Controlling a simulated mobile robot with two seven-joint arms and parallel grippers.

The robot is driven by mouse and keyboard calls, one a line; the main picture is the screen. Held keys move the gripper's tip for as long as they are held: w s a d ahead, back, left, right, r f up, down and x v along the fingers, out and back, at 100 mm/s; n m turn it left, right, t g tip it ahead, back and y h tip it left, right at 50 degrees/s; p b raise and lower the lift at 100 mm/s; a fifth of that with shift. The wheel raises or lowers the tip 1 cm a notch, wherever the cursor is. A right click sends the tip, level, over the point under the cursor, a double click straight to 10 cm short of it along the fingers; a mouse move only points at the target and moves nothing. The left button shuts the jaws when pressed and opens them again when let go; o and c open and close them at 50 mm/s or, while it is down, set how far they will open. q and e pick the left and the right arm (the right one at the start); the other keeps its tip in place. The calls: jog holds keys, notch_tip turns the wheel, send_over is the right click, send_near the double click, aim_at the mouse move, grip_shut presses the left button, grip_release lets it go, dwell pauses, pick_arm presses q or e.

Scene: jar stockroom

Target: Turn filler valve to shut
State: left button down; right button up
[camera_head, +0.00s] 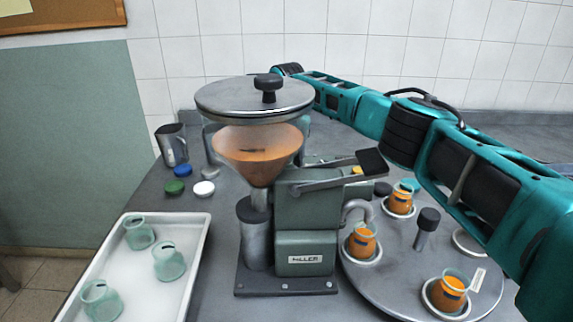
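The filler (305,225) stands in the middle of the grey table, a grey-green machine with a "FILLER" label. Its hopper (240,160) holds orange filling under a round metal lid (225,98) with a black knob. A grey lever (325,178) with a black grip (372,162) slants up to the right across the top of the body; I cannot tell from this view whether the valve is open or shut. My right arm comes in from the right and passes behind the filler; its gripper is hidden. My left gripper is not in view.
A round turntable (400,275) at right holds three orange-filled jars, one being this jar (447,290). A white tray (190,290) at left holds three empty jars. Blue, green and white caps (204,188) and a metal jug (172,145) stand behind the tray.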

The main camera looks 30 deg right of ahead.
jog(key=shift+f, duration=0.6)
jog(key=c, duration=1)
